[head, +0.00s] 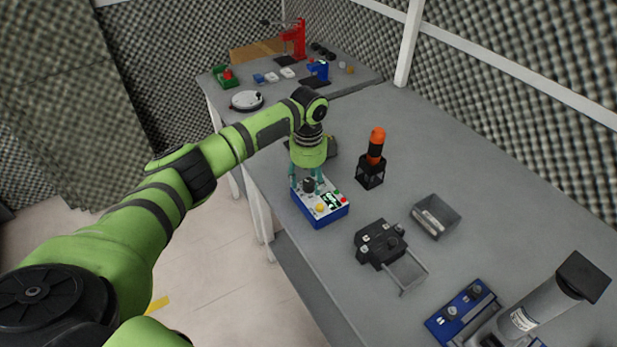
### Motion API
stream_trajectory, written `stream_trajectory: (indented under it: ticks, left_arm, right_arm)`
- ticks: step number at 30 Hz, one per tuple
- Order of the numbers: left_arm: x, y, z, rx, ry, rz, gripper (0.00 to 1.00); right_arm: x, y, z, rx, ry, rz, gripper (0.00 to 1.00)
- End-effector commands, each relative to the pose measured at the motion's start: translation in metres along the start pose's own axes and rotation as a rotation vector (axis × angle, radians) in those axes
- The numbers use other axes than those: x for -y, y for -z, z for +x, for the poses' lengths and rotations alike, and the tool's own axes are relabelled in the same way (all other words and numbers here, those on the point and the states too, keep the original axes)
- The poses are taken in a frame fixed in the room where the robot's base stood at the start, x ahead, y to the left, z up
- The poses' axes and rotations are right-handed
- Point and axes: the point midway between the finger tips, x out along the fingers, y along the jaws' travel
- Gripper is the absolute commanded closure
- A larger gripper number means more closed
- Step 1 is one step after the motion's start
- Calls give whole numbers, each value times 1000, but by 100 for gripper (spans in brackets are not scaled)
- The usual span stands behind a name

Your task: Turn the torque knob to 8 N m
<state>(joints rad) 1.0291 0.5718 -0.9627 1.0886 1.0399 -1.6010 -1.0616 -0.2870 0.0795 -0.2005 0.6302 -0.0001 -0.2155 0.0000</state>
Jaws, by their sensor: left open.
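The blue box with a white top panel (325,217) sits near the left edge of the grey bench. A dark knob (309,185) stands at the back left of its panel, and a yellow button, a red button and a green-lit display also show there. The scale marks around the knob are too small to read. My left gripper (307,190) points down over the panel, with its teal fingers apart on either side of the knob. I cannot tell whether the fingers touch it. My right gripper is not in view.
An orange-and-black tool in a black stand (371,170) stands right of the box. A black device with an open tray (381,243) and a grey bin (436,215) are nearer. A blue unit (461,311) lies at the front right. The right side of the bench (510,200) is clear.

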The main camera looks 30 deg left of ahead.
Motion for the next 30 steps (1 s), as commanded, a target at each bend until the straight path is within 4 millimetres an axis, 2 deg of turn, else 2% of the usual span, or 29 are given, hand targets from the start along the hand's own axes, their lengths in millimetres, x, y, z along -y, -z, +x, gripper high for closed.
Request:
stream_trajectory:
  ticks: [1,4,5,12,17,30]
  left_arm:
    - [0,0,0,0,0,0,55]
    - [0,0,0,0,0,0,95]
    - [0,0,0,0,0,0,100]
    - [0,0,-1,1,-1,-6,100]
    - [0,0,-2,-1,-2,-43,100]
    - [-1,0,-4,0,-5,-356,100]
  right_arm:
    - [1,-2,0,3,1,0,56]
    - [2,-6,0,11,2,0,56]
    - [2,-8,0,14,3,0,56]
    - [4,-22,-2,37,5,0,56]
    - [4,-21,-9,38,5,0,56]
    - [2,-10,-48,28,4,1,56]
